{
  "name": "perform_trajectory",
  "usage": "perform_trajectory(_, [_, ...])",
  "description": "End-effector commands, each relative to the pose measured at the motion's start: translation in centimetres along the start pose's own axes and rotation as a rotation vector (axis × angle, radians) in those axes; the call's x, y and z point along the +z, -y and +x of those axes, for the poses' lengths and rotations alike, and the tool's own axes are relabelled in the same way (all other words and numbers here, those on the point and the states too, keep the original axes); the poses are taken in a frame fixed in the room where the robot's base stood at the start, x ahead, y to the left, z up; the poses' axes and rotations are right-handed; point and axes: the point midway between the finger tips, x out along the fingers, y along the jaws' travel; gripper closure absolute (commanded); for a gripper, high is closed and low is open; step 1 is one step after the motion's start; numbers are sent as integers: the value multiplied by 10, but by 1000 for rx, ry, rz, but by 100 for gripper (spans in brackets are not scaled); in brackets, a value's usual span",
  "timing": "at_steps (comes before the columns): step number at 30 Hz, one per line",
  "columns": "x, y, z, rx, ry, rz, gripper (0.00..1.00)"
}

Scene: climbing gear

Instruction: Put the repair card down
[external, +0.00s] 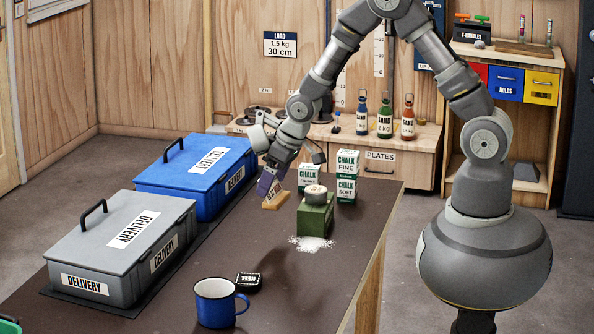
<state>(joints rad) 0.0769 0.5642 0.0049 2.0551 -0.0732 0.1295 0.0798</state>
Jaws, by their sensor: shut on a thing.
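My gripper (282,171) is shut on a small purple-and-tan piece, which I take for the repair card (268,187). It hangs tilted at the jaws, above or near the dark table top (225,262). A pale wooden, wedge-like part (276,202) shows at its lower edge. I cannot tell whether that part belongs to the card or whether it touches the table. The gripper partly hides the card's upper end, and any print is too small to read.
A green block (316,215) with a round grey-topped piece stands close right, by spilled white powder (311,243). Chalk boxes (346,176) stand behind. Blue (180,186) and grey (105,262) delivery cases line the left. A blue mug (214,305) and black pad (249,282) are in front.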

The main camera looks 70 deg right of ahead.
Motion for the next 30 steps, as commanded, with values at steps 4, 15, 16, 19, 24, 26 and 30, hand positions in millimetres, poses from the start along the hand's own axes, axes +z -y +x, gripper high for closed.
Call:
perform_trajectory(4, [47, 20, -27, -35, 5, -100, 37])
perform_trajectory(15, [89, 55, -37, -213, -8, -558, 37])
perform_trajectory(16, [91, 58, -37, -233, -11, -607, 37])
perform_trajectory(19, [100, 72, -38, -311, -24, -791, 37])
perform_trajectory(24, [133, 97, -45, -470, -26, -1141, 37])
perform_trajectory(26, [148, 103, -48, -526, -21, -1259, 37])
perform_trajectory(30, [174, 110, -55, -624, -17, -1460, 37])
